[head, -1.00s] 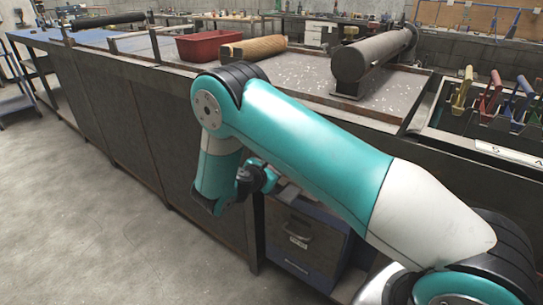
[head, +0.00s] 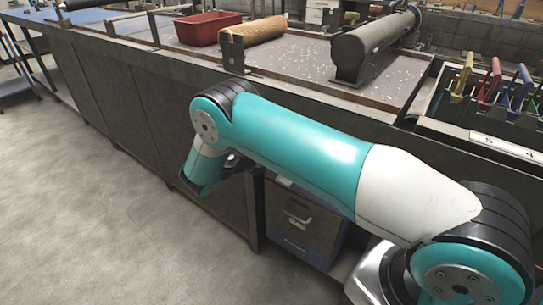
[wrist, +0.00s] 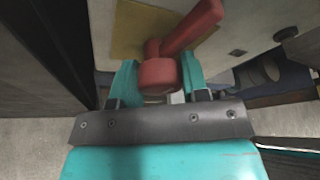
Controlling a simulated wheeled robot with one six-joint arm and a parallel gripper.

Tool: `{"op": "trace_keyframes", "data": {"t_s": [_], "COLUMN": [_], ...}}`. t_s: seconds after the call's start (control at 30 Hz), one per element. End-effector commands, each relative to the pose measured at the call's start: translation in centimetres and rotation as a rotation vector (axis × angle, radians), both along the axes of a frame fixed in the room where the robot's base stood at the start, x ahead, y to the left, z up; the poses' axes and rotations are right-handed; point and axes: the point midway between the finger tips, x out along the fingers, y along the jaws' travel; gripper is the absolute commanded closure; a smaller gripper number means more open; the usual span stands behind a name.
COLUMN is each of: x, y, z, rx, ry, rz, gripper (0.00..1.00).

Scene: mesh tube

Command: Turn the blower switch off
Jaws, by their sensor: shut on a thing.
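The blower switch (wrist: 190,33) shows in the wrist view as a red lever with a round red hub in front of a yellow plate (wrist: 128,28). Its lever slants up to the right. My gripper (wrist: 158,78) has its two teal fingers on either side of the red hub and is shut on it. In the head view the switch cannot be made out, and my teal and white arm reaches down at the bench front, with the gripper hidden.
The bench top holds a red bin (head: 208,29), a tan mesh roll (head: 254,30) and a dark tube (head: 374,45). A drawer cabinet (head: 303,222) stands under the bench near my arm. The floor (head: 90,220) at left is clear.

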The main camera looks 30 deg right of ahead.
Motion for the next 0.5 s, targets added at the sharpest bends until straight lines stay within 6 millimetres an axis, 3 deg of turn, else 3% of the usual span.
{"op": "trace_keyframes", "data": {"t_s": [0.5], "x": [-0.02], "y": [0.04], "z": [-0.06], "rx": [-0.047], "ry": [0.117], "rz": [0.001], "gripper": [0.82]}}
